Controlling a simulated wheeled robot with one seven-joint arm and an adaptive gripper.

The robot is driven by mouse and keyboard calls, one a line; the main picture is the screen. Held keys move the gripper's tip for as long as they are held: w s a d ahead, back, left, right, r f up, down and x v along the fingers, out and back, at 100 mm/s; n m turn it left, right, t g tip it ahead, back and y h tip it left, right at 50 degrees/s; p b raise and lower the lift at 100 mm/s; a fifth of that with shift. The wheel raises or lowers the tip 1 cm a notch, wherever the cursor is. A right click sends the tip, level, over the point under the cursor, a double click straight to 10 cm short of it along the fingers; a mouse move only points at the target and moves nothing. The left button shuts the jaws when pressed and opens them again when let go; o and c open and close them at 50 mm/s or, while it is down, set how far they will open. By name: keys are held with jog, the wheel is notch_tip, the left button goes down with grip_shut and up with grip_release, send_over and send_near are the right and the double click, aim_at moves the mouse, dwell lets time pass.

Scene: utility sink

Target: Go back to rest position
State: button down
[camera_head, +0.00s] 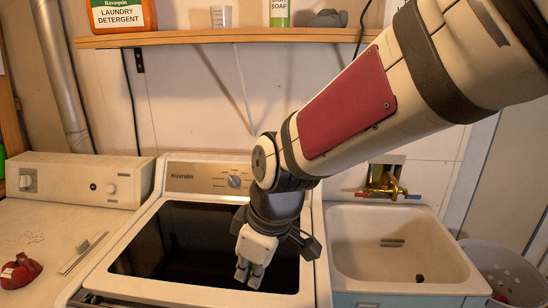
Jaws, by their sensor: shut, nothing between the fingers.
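My gripper (250,272) is at the end of my arm, which reaches in from the upper right. It points down in front of the washer marked Kuvralin (190,178), over the right part of its dark lid (170,240). The fingers are together and hold nothing. Whether the fingertips touch the lid cannot be told from this view.
A white sink (345,250) with a brass faucet (385,185) stands to the right. A second machine (60,215) at left bears a red object (20,270). A wooden shelf (180,38) holds laundry detergent (122,15). A white basket (505,270) stands at far right.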

jog(key=s+d+r+m+t+h, duration=0.1)
jog(key=s+d+r+m, duration=0.2)
jog(key=d, duration=0.5)
jog(key=s+d+r+m+t+h, duration=0.1)
jog(key=s+d+r+m, duration=0.3)
jog(key=d+m, duration=0.2)
jog(key=s+d+r+m+t, duration=0.1)
jog(key=s+d+r+m, duration=0.2)
jog(key=d, duration=0.7)
jog(key=shift+s+r+m+t+h, duration=0.15)
jog(key=shift+s+m+t+h, duration=0.3)
jog(key=shift+m, duration=0.75)
jog(key=shift+a, duration=0.15)
